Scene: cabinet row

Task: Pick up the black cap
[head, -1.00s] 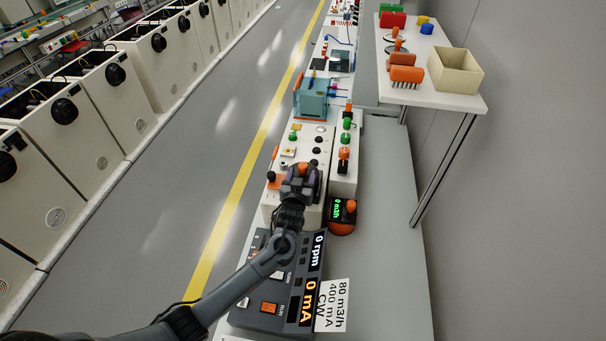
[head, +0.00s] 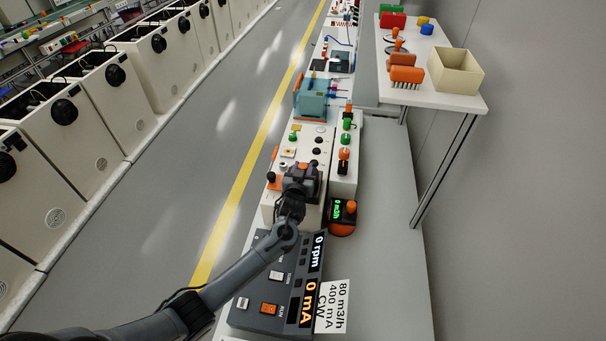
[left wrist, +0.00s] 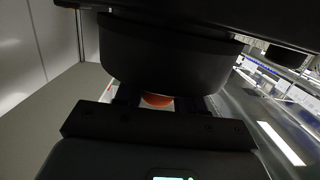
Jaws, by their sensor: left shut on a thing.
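My left gripper (head: 302,172) is over the near end of the white panel box, above the dark console. In the left wrist view a large dark rounded body, which I take to be the black cap (left wrist: 170,55), fills the upper middle. The left gripper (left wrist: 158,103) is shut on it, with its fingers just below its rim. An orange part (left wrist: 157,100) shows between the fingers, under the cap. In the head view the gripper hides most of what it holds. My right gripper is not in view.
The white panel box (head: 272,206) carries several small knobs. An orange device with a green display (head: 343,211) stands right of the gripper. The dark console (head: 277,290) is in front. A teal machine (head: 312,102) stands behind. The bench (head: 390,220) is clear at right.

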